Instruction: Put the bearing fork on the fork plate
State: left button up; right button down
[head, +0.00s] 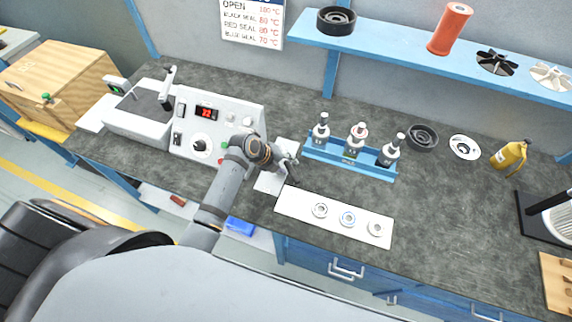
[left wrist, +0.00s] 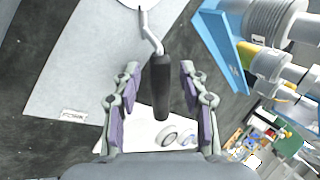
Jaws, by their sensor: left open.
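The bearing fork (left wrist: 161,85) has a black handle and a bent metal neck, seen in the left wrist view. Its pale head is cut off by the top edge and lies over the fork plate (left wrist: 90,60), a light grey sheet with a FORK label. The handle reaches past the plate's edge, over the dark bench. In the head view the fork plate (head: 266,184) is partly hidden by my arm. My left gripper (head: 291,171) is open, and in the left wrist view its fingers (left wrist: 158,80) stand on both sides of the handle, with gaps. My right gripper is not in view.
A white strip (head: 290,202) with three rings lies just right of my left gripper. A blue rack (head: 345,163) with three bottle-like parts stands behind it. A control unit (head: 240,112) with a red display is at left.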

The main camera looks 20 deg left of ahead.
pick_arm(q)
jog(key=shift+r, duration=0.25)
jog(key=v, duration=1.1)
jog(key=shift+a+r+b, duration=0.25)
jog(key=shift+r+b, duration=0.1)
jog(key=shift+b, duration=0.1)
jog(key=shift+s, duration=0.15)
